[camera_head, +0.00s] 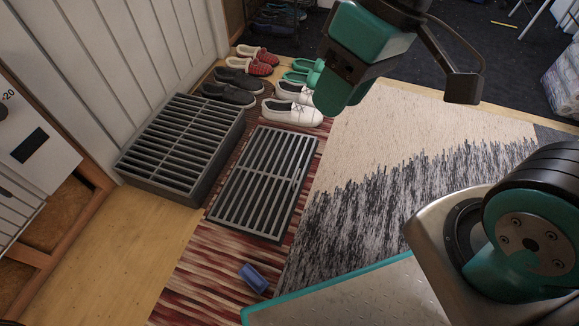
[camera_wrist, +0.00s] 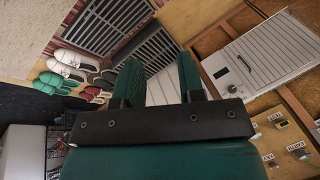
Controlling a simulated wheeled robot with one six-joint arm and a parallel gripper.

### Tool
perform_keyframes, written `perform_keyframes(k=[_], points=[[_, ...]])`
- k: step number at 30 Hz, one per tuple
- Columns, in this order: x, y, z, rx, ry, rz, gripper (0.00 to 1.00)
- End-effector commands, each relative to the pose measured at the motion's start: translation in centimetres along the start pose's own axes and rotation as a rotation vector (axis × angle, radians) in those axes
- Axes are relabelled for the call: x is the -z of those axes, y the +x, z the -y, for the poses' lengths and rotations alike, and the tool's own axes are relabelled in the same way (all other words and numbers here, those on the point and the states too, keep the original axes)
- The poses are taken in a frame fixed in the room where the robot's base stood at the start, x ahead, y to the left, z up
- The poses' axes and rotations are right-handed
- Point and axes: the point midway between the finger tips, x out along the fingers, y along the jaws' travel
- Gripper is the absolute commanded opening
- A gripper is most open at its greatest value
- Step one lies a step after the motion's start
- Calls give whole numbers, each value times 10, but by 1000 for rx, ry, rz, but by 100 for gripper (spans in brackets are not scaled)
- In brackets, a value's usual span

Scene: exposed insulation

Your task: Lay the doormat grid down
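Two dark slatted grids show in the head view. One grid (camera_head: 265,182) lies flat on the striped runner. The other, a thicker box-like grid or stack (camera_head: 185,145), stands beside it against the white panelled wall. I cannot tell which is the doormat grid. In the wrist view the flat grid (camera_wrist: 105,22) and the thicker one (camera_wrist: 155,46) lie beyond the fingers. My gripper (camera_head: 340,92) hangs above the shoes and the beige rug, apart from both grids. In the wrist view its two teal fingers (camera_wrist: 158,68) stand apart with nothing between them.
Several shoes (camera_head: 291,112) stand just behind the flat grid. A blue cylinder (camera_head: 253,278) lies on the striped runner (camera_head: 200,285) in front. The beige and black rug (camera_head: 410,150) is clear on the right. A white cabinet (camera_head: 35,130) stands at the left.

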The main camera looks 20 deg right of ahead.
Motion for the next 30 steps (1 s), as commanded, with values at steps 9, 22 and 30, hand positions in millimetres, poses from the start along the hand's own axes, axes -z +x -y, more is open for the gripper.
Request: perform_keyframes(k=[9,22,30], points=[[109,147,-121,-97,521,3,36],[130,370,-280,-267,1059,-54,36],[122,408,-301,-290,1118,-66,36]])
